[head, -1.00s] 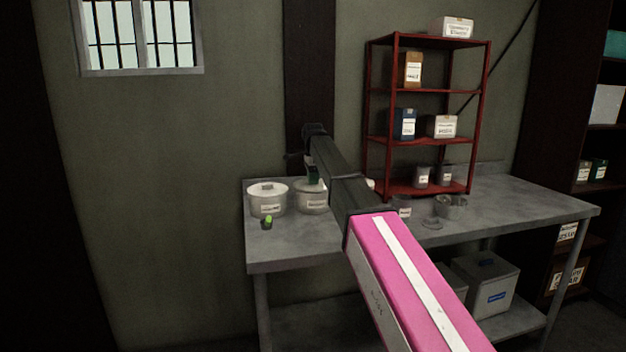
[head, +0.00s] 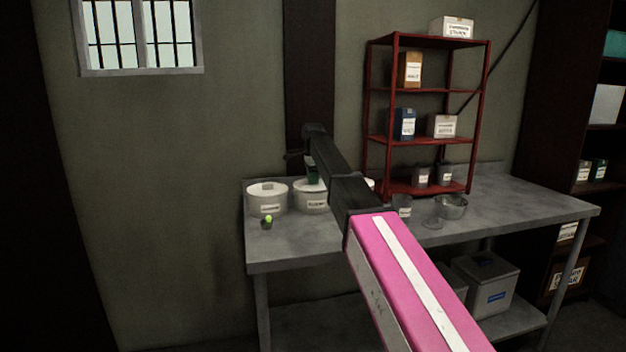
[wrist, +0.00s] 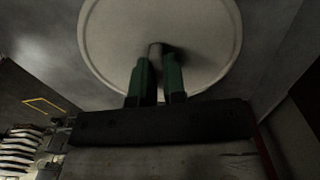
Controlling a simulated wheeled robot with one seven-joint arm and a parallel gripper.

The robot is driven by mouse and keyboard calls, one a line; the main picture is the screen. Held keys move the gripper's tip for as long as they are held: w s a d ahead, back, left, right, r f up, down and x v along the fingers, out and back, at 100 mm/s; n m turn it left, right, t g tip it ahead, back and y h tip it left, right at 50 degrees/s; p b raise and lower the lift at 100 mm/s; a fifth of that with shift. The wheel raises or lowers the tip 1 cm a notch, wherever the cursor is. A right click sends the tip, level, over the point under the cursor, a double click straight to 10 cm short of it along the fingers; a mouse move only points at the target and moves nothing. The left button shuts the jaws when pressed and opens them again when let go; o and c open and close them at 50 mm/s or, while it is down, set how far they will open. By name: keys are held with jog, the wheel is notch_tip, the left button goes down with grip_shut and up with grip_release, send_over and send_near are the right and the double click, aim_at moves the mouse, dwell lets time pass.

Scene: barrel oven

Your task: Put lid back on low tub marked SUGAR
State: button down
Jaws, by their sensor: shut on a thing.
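My gripper (head: 312,176) is over the second white tub (head: 310,200) on the left of the metal table. In the wrist view its two green fingers (wrist: 156,75) are shut on the knob (wrist: 155,50) of a pale round lid (wrist: 200,30). The tub is low and round with a small front label, too blurred to read for certain. Whether the lid rests on the tub's rim or is just above it, I cannot tell. My arm hides part of the table to the right of this tub.
Another white lidded tub (head: 267,200) stands close on the left, with a small dark pot with a green top (head: 267,222) before it. A metal bowl (head: 452,208) and grey container (head: 403,207) stand right of my arm. A red shelf rack (head: 425,140) stands behind.

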jog(key=shift+f, duration=0.15)
dwell(0.5)
jog(key=c, duration=0.6)
grip_release()
jog(key=shift+r, duration=3.55)
grip_shut()
